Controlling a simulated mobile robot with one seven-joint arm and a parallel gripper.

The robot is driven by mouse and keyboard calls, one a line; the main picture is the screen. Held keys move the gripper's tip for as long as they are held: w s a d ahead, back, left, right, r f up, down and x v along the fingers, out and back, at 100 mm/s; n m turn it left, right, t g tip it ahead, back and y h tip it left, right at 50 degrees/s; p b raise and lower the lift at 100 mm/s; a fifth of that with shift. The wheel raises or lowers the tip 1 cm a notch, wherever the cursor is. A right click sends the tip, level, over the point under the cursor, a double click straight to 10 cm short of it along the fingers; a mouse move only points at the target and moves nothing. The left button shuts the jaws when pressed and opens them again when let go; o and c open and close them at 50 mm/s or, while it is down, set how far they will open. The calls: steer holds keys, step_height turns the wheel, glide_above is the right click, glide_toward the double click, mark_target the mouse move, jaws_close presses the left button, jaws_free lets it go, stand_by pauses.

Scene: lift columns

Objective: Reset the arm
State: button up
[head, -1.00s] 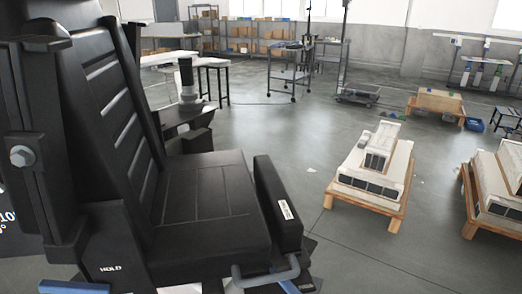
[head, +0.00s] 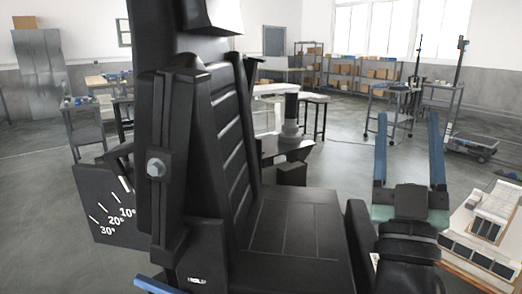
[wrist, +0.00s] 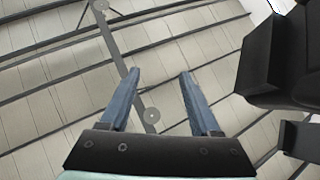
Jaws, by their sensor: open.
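My gripper (head: 408,132) shows at the right of the head view, with its two blue fingers pointing upward and spread apart. Nothing is between them. In the wrist view my gripper (wrist: 160,74) is also open and empty, seen against the ceiling (wrist: 60,80). In the head view the gripper is to the right of the large black padded chair (head: 290,235), beyond its armrest in the picture. I cannot tell the exact gap between them.
Shelves with boxes (head: 345,75), a wheeled cart (head: 395,105) and a grey cabinet (head: 42,70) stand farther back. A dark shape (wrist: 275,60) fills the wrist view's upper right.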

steer(key=s+a+r+n+y, duration=0.1)
steer(key=s+a+r+y, duration=0.3)
steer(key=a, duration=0.3)
steer(key=s+a+r+t+y, duration=0.1)
steer(key=s+a+r+y, duration=0.1)
steer(key=s+a+r, duration=0.4)
steer(key=s+a+r+n+y, duration=0.1)
steer(key=s+a+r+y, duration=0.25)
steer(key=a, duration=0.45)
step_height(320, 180, up, 17)
steer(key=w+h+p, duration=0.1)
steer(key=p, duration=1.6)
steer(key=shift+d+f+m, duration=0.2)
steer(key=shift+d+m, duration=0.1)
steer(key=shift+d, duration=0.05)
